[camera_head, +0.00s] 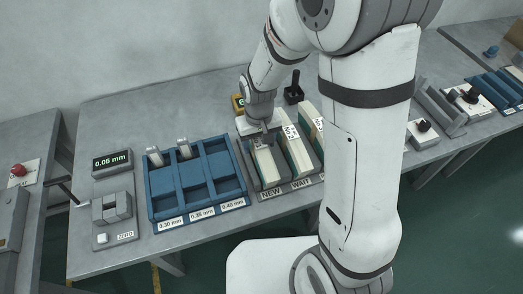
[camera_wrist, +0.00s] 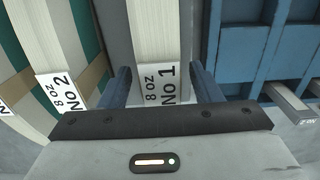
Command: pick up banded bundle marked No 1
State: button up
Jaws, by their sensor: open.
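The bundle marked No 1 (camera_wrist: 160,50) is a pale stack with a white label reading "8 OZ No 1". It sits in the NEW slot of a dark rack (camera_head: 272,194), where it also shows in the head view (camera_head: 267,168). My gripper (camera_wrist: 165,88) is open, with one blue finger on each side of the bundle's labelled end. I cannot tell whether the fingers touch it. The bundle marked No 2 (camera_wrist: 60,50) stands beside it, in the WAIT slot in the head view (camera_head: 298,152).
A blue tray (camera_head: 178,217) with compartments marked 0.30 to 0.40 mm stands left of the rack. A gauge reading 0.05 mm (camera_head: 112,162) is farther left. A third bundle (camera_head: 314,128) stands right of No 2, close to my arm.

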jog(key=shift+f, duration=0.65)
jog(key=shift+c, duration=0.5)
grip_shut()
